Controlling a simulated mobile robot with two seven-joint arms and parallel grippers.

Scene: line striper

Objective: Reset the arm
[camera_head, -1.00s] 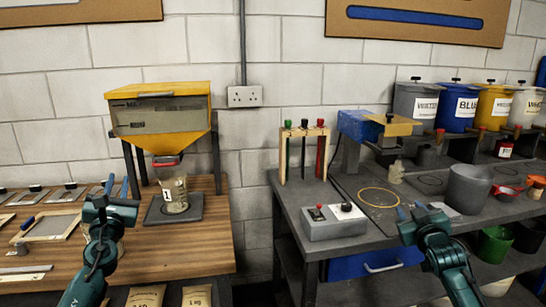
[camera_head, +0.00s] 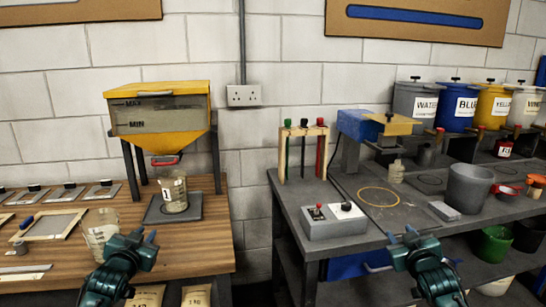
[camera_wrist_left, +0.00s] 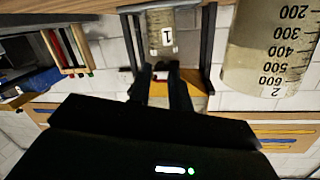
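My left gripper (camera_head: 145,237) is open and empty, over the front of the wooden bench. Its two dark fingers also show apart in the left wrist view (camera_wrist_left: 162,80). My right gripper (camera_head: 400,237) looks open and empty, in front of the grey bench's front edge. A clear beaker marked 1 (camera_head: 173,195) stands upright on a dark pad under the yellow hopper (camera_head: 160,112); it shows upside down in the left wrist view (camera_wrist_left: 163,35). A second graduated beaker (camera_head: 98,232) stands just left of my left gripper; it also shows in the left wrist view (camera_wrist_left: 265,50).
The wooden bench (camera_head: 60,270) holds a framed screen (camera_head: 50,225) and several small plates. The grey bench (camera_head: 290,200) carries a switch box (camera_head: 332,221), a rack (camera_head: 304,150), a grey bucket (camera_head: 467,188) and labelled tubs. A gap lies between the benches.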

